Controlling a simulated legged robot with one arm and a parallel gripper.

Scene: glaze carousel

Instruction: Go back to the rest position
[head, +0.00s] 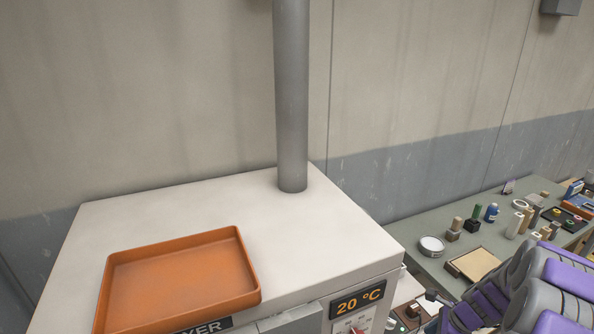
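My arm (545,290), with purple and grey links, is folded in the lower right corner, in front of the green-grey bench. My gripper itself cannot be made out in the head view, so what it holds does not show. An orange tray (182,275) lies on the white top of a dryer cabinet (330,225). The tray looks empty, and its near left corner is cut off by the bottom edge.
A grey pipe (291,100) rises from the cabinet top. The cabinet's display (357,299) reads 20 °C. The bench (415,215) on the right carries a round white dish (431,246), a blue bottle (491,212) and several small stamps and blocks. A wall stands behind.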

